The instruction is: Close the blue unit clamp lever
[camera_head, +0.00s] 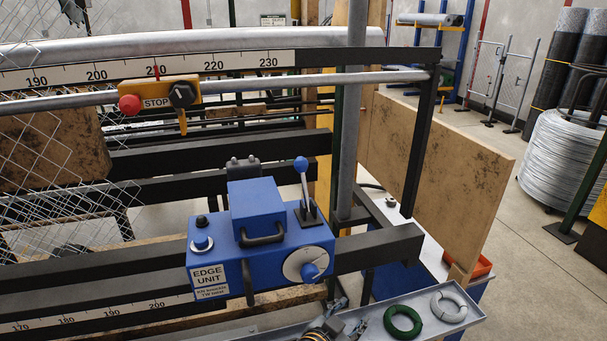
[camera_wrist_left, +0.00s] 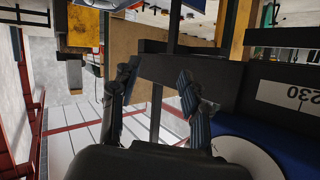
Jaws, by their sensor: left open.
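The blue edge unit (camera_head: 262,235) sits clamped on the dark rail. Its clamp lever (camera_head: 304,183) has a blue ball knob and stands nearly upright from a black base at the unit's right end. A dial with a blue knob (camera_head: 311,272) is on the front face. My left gripper (camera_wrist_left: 159,72) shows clearly in the left wrist view, with its two fingers spread and nothing between them. That view is upside down, and I see no lever between the fingers. I cannot make out my left gripper's fingers surely in the head view. My right gripper is not in view.
A grey tray (camera_head: 395,312) at the bottom holds a green ring (camera_head: 403,322), a pale ring (camera_head: 448,307) and small metal parts. A vertical grey post (camera_head: 350,130) stands behind the lever. A yellow stop box (camera_head: 160,94) hangs on the upper rail. Chain-link mesh (camera_head: 50,190) is at left.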

